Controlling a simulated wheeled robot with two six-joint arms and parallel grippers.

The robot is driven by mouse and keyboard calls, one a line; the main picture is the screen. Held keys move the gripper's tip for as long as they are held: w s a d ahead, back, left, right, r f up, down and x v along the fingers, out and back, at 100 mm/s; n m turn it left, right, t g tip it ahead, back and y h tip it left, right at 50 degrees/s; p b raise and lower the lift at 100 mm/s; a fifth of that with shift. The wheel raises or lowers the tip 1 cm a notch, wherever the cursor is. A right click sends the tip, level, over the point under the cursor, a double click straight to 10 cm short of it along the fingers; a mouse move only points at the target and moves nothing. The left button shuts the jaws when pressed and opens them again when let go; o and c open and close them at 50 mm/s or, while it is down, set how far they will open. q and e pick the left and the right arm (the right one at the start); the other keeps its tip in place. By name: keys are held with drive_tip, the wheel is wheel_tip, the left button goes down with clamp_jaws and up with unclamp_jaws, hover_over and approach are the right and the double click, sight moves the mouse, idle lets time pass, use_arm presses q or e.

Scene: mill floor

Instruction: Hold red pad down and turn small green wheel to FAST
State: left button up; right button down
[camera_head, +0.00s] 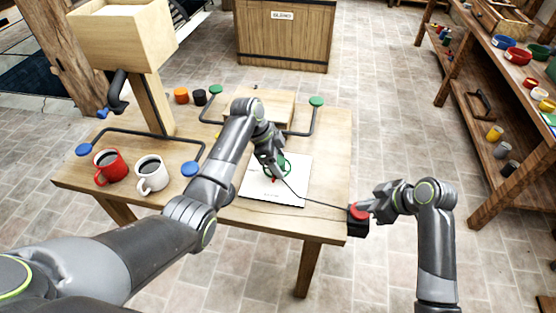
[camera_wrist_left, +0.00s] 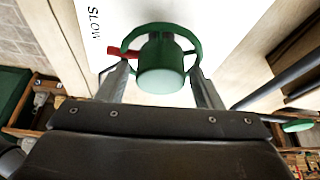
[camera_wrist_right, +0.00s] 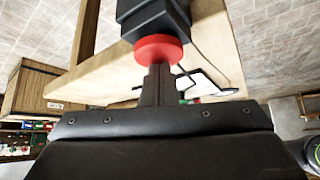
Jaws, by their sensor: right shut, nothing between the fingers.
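The small green wheel (camera_head: 284,160) stands over a white sheet (camera_head: 262,190) on the table. In the left wrist view its hub (camera_wrist_left: 160,62) lies between the fingers, and a red pointer (camera_wrist_left: 122,52) sticks out on the side of the word SLOW (camera_wrist_left: 93,22). My left gripper (camera_head: 275,171) is at the wheel, fingers apart on either side of it; firm contact cannot be told. The red pad (camera_head: 358,211) tops a black box (camera_head: 357,228) at the table's front right corner. My right gripper (camera_wrist_right: 157,70) is shut, fingertips against the pad (camera_wrist_right: 158,48). FAST is not readable.
Blue-knobbed (camera_head: 191,169) and green-knobbed (camera_head: 316,101) bars stand on the table. A red mug (camera_head: 110,167) and a white mug (camera_head: 151,174) are at the left. A wooden hopper (camera_head: 122,38) rises behind them. Shelves (camera_head: 470,110) stand apart at the right.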

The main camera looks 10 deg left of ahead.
use_arm(q)
drive_tip(key=c, duration=0.8)
drive_tip(key=shift+n, duration=0.4)
drive_tip(key=n+t, duration=0.1)
drive_tip(key=n, duration=0.2)
drive_tip(key=shift+n+t+y, duration=0.3)
drive_tip(key=shift+n+t, duration=0.1)
drive_tip(key=n+t+y, duration=0.1)
drive_tip(key=n, duration=0.3)
drive_tip(key=shift+w+n, duration=0.1)
drive_tip(key=shift+n, duration=0.2)
drive_tip(key=n+t+y, duration=0.1)
drive_tip(key=n+y, duration=0.1)
drive_tip(key=n, duration=0.4)
drive_tip(key=n+y, duration=0.1)
drive_tip(key=n, duration=0.1)
drive_tip(key=shift+a+n+y, duration=0.15)
drive_tip(key=shift+n+y, duration=0.15)
drive_tip(key=o, duration=1)
